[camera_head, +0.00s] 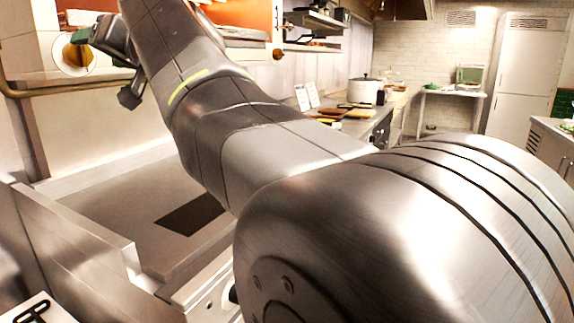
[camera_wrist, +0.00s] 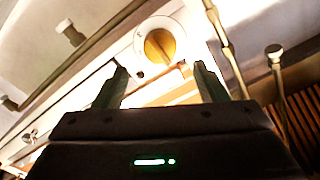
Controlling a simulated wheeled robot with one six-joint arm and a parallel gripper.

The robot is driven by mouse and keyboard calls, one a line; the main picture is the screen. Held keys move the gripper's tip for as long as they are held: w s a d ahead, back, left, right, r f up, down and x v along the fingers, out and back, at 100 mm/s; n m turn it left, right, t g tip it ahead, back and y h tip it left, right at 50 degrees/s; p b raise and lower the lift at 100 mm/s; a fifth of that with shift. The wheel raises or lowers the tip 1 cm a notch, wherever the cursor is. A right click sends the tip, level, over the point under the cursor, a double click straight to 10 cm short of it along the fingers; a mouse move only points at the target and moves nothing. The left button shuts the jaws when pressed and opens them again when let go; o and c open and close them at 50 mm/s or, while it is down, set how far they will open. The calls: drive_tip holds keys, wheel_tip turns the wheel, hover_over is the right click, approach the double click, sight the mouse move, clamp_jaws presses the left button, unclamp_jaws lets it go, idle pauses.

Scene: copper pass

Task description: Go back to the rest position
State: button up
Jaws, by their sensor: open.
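My gripper (camera_wrist: 160,88) is open in the wrist view, its two fingers apart with nothing between them. A round white dial with a brass-coloured knob (camera_wrist: 159,46) shows just beyond the fingertips, apart from them as far as I can tell. In the head view my arm reaches up to the upper left, and my gripper (camera_head: 84,42) is beside the same knob (camera_head: 76,55) on the wall panel. The fingertips are small there, and whether they touch the dial cannot be told.
A brass-coloured rail (camera_head: 75,85) runs below the knob. A steel counter (camera_head: 120,215) with a dark rectangular patch (camera_head: 190,214) lies under my arm. A white pot (camera_head: 364,90) and boards (camera_head: 335,113) stand on a farther counter. A fridge (camera_head: 525,75) stands at the back right.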

sight(86, 55)
drive_tip(key=v, duration=0.7)
drive_tip(key=x, duration=0.7)
drive_tip(key=p+x, duration=0.1)
drive_tip(key=x, duration=0.6)
drive_tip(key=shift+a+r, duration=0.1)
drive_tip(key=shift+r, duration=0.1)
drive_tip(key=m+p, duration=0.3)
drive_tip(key=shift+m, duration=0.4)
drive_tip(key=m+p, duration=0.6)
drive_tip(key=m, duration=0.1)
drive_tip(key=m+p, duration=0.5)
drive_tip(key=m, duration=0.1)
drive_tip(key=shift+f, duration=0.15)
drive_tip(key=shift+f+m+p, duration=0.25)
drive_tip(key=shift+m+p, duration=0.9)
drive_tip(key=shift+m, duration=0.55)
